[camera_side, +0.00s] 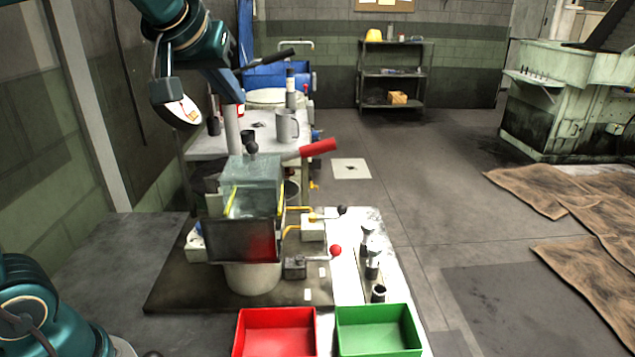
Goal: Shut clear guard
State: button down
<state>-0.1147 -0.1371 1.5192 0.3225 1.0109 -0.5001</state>
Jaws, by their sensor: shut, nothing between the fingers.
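The clear guard (240,240) appears to be the see-through, dark-looking panel with a reddish patch at the front of the bolt former, below yellow edge strips. The former's grey upper housing (255,172) stands above and behind it. I cannot tell from this view how the panel sits against the opening. My gripper (232,101) seems to be the dark end below my teal wrist at upper left. It appears shut and empty, above the machine and apart from the guard. Its fingertips are hard to make out.
A red-handled lever (318,148) sticks out right of the housing. A red-knob lever (335,251) and black-knob lever (342,211) stand at right. A red tray (277,311) and green tray (375,311) are in front. A grey mug (287,127) stands behind.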

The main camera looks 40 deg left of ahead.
aim_at(253, 175)
jog(key=shift+n+g+y, duration=0.4)
jog(key=shift+g, duration=0.1)
jog(key=shift+s+x, duration=0.2)
jog(key=shift+x, duration=6.5)
jog(key=shift+a+f, duration=0.1)
jog(key=s+d, duration=0.8)
jog(key=shift+s, duration=0.15)
jog(key=shift+d+f, duration=0.1)
